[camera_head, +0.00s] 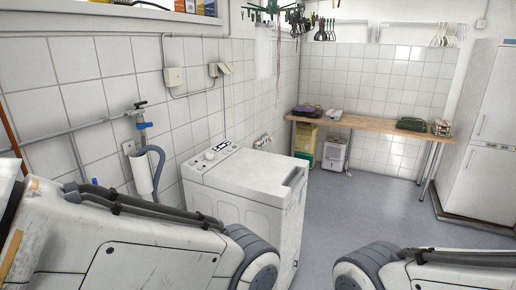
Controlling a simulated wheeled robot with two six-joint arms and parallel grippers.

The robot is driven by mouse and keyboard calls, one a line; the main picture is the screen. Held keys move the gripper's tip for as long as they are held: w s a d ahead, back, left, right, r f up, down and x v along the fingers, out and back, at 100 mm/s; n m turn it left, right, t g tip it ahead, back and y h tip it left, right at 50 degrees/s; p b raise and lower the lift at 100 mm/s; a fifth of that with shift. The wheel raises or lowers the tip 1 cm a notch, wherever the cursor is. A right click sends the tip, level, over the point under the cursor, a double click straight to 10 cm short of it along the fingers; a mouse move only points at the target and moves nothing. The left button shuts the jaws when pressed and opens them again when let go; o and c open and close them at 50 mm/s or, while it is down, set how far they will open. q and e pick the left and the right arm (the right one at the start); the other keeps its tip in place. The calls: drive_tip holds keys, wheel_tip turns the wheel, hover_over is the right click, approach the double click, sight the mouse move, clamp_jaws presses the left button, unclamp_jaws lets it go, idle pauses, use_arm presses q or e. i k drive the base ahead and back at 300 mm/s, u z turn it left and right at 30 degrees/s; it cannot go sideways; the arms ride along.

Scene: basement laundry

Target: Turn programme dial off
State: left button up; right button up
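The white top-loading washing machine (245,193) stands against the tiled wall at the centre-left. Its control panel (214,153) lies along the wall side of the top, with a small round programme dial (209,156) near its left part and a dark display beside it. The dial's pointer position is too small to read. My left arm crosses the lower left in front of the machine, and my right arm comes in at the lower right. Neither gripper shows in the view, and nothing is seen touching the dial.
A wooden table (372,124) with bags and a basket stands along the back wall. A tall white fridge (484,150) is at the right. A water tap (139,112) and hose are on the left wall. The grey floor (362,205) is clear in the middle.

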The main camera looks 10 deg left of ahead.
sight(209, 156)
drive_tip(key=u, duration=0.3)
drive_tip(key=i, duration=2.15)
drive_tip(key=u, duration=0.3)
